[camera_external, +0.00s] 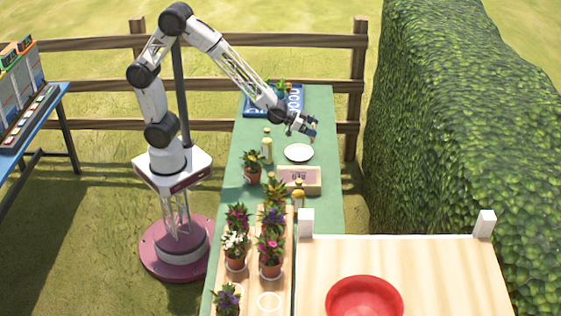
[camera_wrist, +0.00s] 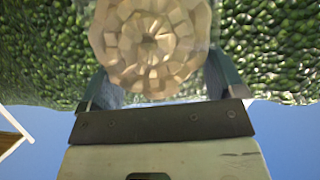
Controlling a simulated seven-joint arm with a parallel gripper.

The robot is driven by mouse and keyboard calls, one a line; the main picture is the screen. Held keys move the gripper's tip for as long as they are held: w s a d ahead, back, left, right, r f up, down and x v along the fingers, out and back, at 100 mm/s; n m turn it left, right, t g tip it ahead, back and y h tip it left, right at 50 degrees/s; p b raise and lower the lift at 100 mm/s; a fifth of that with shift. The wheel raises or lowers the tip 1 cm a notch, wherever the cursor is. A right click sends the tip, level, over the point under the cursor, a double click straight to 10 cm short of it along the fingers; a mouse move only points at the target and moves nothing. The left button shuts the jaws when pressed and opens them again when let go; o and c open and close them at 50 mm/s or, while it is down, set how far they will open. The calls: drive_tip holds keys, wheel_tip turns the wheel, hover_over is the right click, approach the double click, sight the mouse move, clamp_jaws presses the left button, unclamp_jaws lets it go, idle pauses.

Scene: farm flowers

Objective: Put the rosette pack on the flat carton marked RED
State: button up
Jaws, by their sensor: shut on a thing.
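In the wrist view, the rosette pack (camera_wrist: 150,35) is a round beige rosette in what looks like a clear wrapping. It sits between the fingers of my gripper (camera_wrist: 158,82), which is shut on it. In the external view, my gripper (camera_external: 309,129) is in the air above the far part of the green table, near a white plate (camera_external: 298,153); the pack is too small to make out clearly there. A shallow beige carton (camera_external: 312,187) with dark lettering lies nearer on the table. I cannot read its mark, so I cannot tell if it says RED.
A blue lettered board or tray (camera_external: 257,104) lies at the table's far end. A pale bottle (camera_external: 267,150) and a potted plant (camera_external: 252,173) stand left of the plate and carton. Several flower pots fill the wooden rack (camera_external: 250,285) in front. A red bowl (camera_external: 364,296) is at lower right.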

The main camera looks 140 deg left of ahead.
drive_tip(key=s+d+f, duration=0.4)
drive_tip(key=s+d, duration=0.2)
drive_tip(key=d, duration=0.2)
drive_tip(key=s+d+f, duration=0.5)
drive_tip(key=s+d, duration=0.2)
drive_tip(key=d, duration=0.2)
drive_tip(key=shift+f+n+g+y, duration=0.15)
drive_tip(key=shift+n+g+y, duration=0.25)
drive_tip(key=w+a, duration=0.4)
drive_tip(key=w, duration=0.3)
drive_tip(key=w+a+f, duration=0.1)
drive_tip(key=w+a, duration=0.2)
drive_tip(key=w, duration=0.4)
drive_tip(key=shift+a+f, duration=0.25)
drive_tip(key=shift+a, duration=0.1)
drive_tip(key=shift+f, duration=1.75)
drive_tip(key=shift+f, duration=0.15)
